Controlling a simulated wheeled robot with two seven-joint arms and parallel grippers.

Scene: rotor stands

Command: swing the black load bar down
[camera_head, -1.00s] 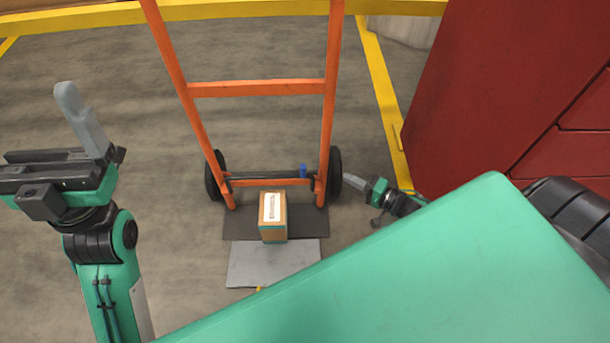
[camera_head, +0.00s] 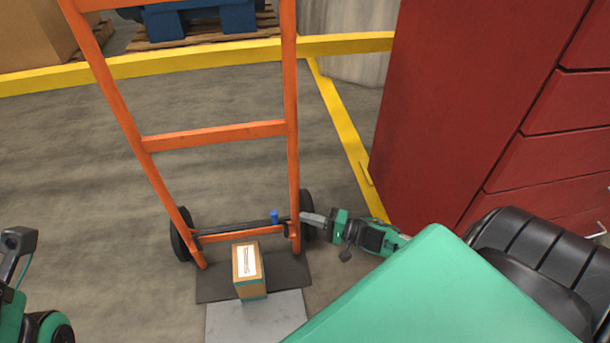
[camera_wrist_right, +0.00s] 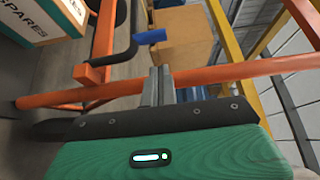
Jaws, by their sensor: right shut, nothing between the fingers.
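The black load bar (camera_head: 240,225) runs across the orange hand truck (camera_head: 215,135) low between its wheels, with a blue grip (camera_head: 274,216) sticking up near its right end. In the right wrist view the bent black bar (camera_wrist_right: 127,42) and its blue grip (camera_wrist_right: 150,37) are just beyond my fingers. My right gripper (camera_head: 304,217) is shut and empty beside the truck's right upright, right of the blue grip. Its closed fingers also show in the right wrist view (camera_wrist_right: 159,84); I see no contact with the grip. Only part of my left arm shows at the left edge, its fingers out of frame.
A cardboard box (camera_head: 248,270) stands on the truck's dark toe plate (camera_head: 215,287), with a grey plate (camera_head: 255,320) in front. A red cabinet (camera_head: 460,110) stands at right. Floor left of the truck is open.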

